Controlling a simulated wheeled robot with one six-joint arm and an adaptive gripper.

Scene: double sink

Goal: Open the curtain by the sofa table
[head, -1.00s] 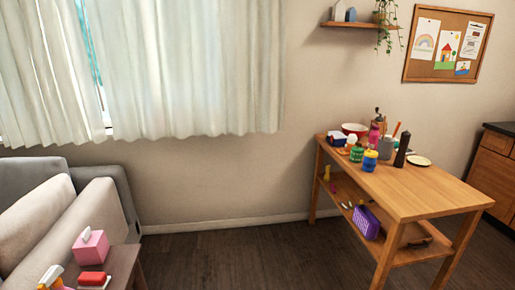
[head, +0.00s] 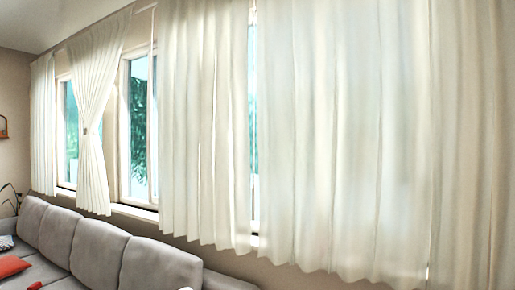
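In the head view, long off-white curtains hang over a row of windows. A wide panel (head: 345,140) covers the right side, and another panel (head: 203,125) hangs left of it; a narrow strip of window shows between them. Further left, one curtain (head: 92,115) is gathered and pinched at its middle, with window glass bare on both sides of it. A narrow panel (head: 43,125) hangs at the far left. The sofa table is not clearly visible; only a small red thing (head: 123,286) shows at the bottom edge. My gripper is not in view.
A grey sofa (head: 95,245) stands along the wall under the windows at lower left, with an orange cushion (head: 12,266) on it. A plant (head: 12,198) and a small wall shelf (head: 3,128) are at the far left.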

